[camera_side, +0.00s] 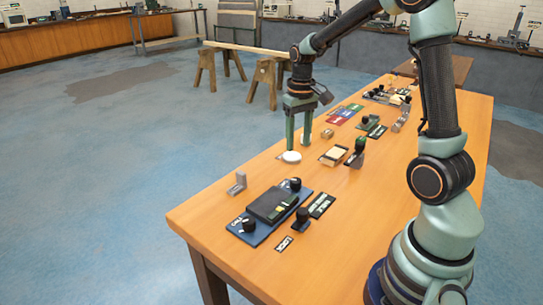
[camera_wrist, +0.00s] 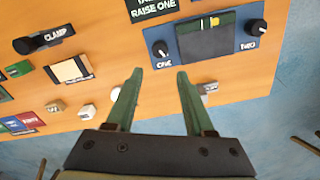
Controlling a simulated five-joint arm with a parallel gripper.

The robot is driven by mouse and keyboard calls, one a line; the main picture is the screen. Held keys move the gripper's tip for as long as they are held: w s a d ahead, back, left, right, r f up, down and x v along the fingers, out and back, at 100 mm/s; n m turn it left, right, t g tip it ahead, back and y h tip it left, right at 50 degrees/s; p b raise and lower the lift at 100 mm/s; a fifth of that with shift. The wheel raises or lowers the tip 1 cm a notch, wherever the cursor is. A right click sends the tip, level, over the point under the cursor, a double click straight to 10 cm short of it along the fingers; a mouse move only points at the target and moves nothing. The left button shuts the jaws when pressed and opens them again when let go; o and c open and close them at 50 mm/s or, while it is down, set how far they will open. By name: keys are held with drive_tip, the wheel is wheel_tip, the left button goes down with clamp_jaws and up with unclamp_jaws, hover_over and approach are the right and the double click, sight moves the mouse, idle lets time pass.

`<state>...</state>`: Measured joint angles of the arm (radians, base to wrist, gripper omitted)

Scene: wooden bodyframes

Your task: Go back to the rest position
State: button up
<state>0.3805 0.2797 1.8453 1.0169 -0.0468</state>
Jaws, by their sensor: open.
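My gripper (camera_side: 298,128) is open and empty, its green fingers pointing down over the far left edge of the wooden table (camera_side: 215,213). In the wrist view my gripper (camera_wrist: 156,90) shows two green fingers spread apart with nothing between them. A round white disc (camera_side: 291,157) lies on the table just below the fingers in the side view. In the wrist view a white piece is partly hidden behind the left finger.
A blue panel (camera_side: 262,230) with black knobs stands at the near end of the table. A wood-topped block (camera_side: 334,155), a black clamp (camera_side: 358,150), and red, green and blue labels (camera_side: 344,114) lie further along. A sawhorse (camera_side: 266,82) stands behind.

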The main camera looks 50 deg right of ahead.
drive_tip(key=s+a+r+n+t, duration=0.2)
drive_tip(key=s+a+r, duration=0.2)
drive_tip(key=a, duration=0.3)
drive_tip(key=s+a+r+n+t, duration=0.1)
drive_tip(key=s+a+r+t, duration=0.2)
drive_tip(key=s+a+r, duration=0.2)
drive_tip(key=a, duration=0.3)
drive_tip(key=shift+r+n+t, duration=0.3)
drive_tip(key=shift+r+n, duration=0.05)
drive_tip(key=shift+n, duration=0.05)
idle(1.3)
drive_tip(key=m+g, duration=0.4)
drive_tip(key=g, duration=0.2)
hover_over(296, 180)
wheel_tip(296, 180, down, 10)
wheel_tip(296, 180, down, 12)
drive_tip(key=shift+r, duration=0.1)
